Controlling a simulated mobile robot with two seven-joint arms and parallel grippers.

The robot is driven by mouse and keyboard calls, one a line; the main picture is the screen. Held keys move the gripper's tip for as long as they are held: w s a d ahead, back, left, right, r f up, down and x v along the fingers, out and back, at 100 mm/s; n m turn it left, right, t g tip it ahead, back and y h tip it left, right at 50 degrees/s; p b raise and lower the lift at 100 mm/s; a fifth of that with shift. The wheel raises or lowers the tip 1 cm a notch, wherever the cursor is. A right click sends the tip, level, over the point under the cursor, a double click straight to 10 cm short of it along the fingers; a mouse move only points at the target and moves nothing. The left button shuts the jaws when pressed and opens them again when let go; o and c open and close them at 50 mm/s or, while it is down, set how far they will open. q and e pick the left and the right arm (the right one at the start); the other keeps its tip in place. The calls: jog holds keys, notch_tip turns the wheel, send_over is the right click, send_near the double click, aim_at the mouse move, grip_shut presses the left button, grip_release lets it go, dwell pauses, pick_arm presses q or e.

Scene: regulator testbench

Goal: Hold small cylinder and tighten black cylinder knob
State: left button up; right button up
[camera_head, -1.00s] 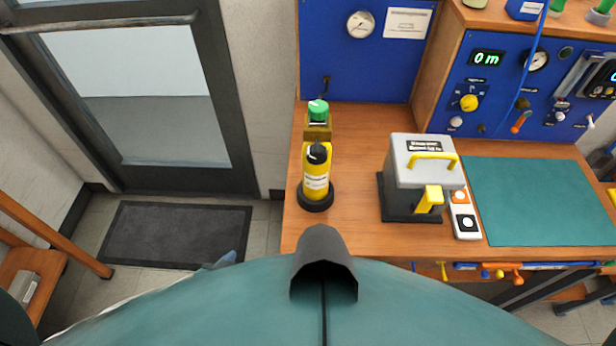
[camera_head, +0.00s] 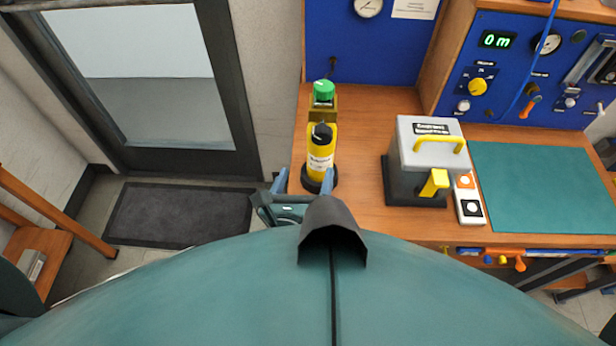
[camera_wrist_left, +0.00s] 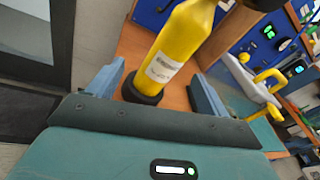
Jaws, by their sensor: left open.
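A small yellow cylinder (camera_head: 320,160) with a white label stands upright in a black round base near the left end of the bench. The black cylinder knob (camera_head: 321,134) is on its top. In the left wrist view the yellow cylinder (camera_wrist_left: 180,50) shows between the open fingers and its top is cut off. My left gripper (camera_head: 304,181) is open and empty at the bench's left front edge, low beside the cylinder's base. Its fingers also show in the left wrist view (camera_wrist_left: 157,91), apart from the cylinder's sides. My right gripper is not in view.
A green-topped brass fitting (camera_head: 323,95) stands just behind the cylinder. A grey box with yellow handles (camera_head: 425,160) and a two-button box (camera_head: 468,200) stand to the right. A green mat (camera_head: 550,185) lies further right. Blue panels (camera_head: 375,50) close off the back.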

pick_arm(q)
jog(key=w+d+r+m+t, duration=0.1)
jog(key=w+d+m, duration=0.2)
jog(key=w, duration=0.7)
jog(key=shift+w+d+r+m+h, duration=0.25)
jog(key=shift+w+r+m+h, duration=0.15)
jog(key=shift+m, duration=0.1)
jog(key=shift+c, duration=0.2)
grip_shut()
dwell(0.4)
